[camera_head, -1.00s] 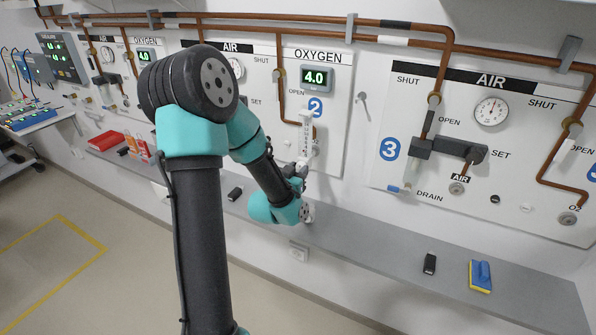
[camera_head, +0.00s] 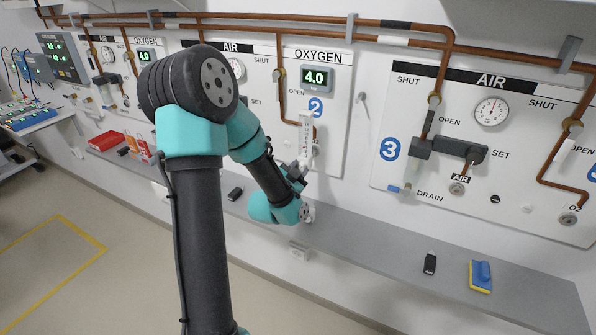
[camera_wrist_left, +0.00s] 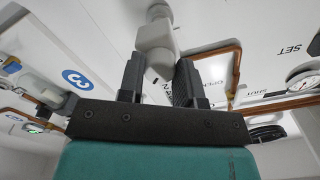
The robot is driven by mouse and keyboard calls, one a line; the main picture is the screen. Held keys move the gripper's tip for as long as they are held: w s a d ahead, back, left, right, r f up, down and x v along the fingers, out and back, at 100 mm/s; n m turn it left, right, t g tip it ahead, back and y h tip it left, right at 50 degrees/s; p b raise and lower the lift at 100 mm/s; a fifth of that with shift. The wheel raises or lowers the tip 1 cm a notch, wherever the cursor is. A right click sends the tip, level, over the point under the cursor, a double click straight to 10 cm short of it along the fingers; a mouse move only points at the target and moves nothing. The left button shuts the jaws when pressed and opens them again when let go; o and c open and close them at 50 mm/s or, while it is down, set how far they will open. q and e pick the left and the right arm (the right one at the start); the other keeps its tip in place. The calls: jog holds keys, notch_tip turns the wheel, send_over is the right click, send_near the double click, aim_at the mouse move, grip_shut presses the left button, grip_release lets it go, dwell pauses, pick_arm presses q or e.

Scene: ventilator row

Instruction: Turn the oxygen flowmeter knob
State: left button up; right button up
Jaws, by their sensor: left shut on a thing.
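The oxygen flowmeter (camera_head: 305,135) is an upright white tube with markings on the panel numbered 2. The green display (camera_head: 316,78) above it reads 4.0. My left gripper (camera_head: 298,168) is at the flowmeter's lower end; the arm and fingers hide the knob in the head view. In the left wrist view, a pale grey-white knob (camera_wrist_left: 156,45) stands between the two black fingers of my left gripper (camera_wrist_left: 158,68), which is shut on it. My right gripper is in neither view.
A grey shelf (camera_head: 390,251) runs below the panels. On it are a small black object (camera_head: 430,264), a blue-and-yellow block (camera_head: 481,275) and red items (camera_head: 107,140). Copper pipes (camera_head: 280,100) run along the wall. Panel 3 (camera_head: 500,160) is to the right.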

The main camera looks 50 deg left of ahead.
pick_arm(q)
jog(key=m, duration=0.5)
dwell(0.4)
jog(key=o, duration=0.9)
jog(key=shift+o, duration=0.2)
jog(key=shift+s, duration=0.1)
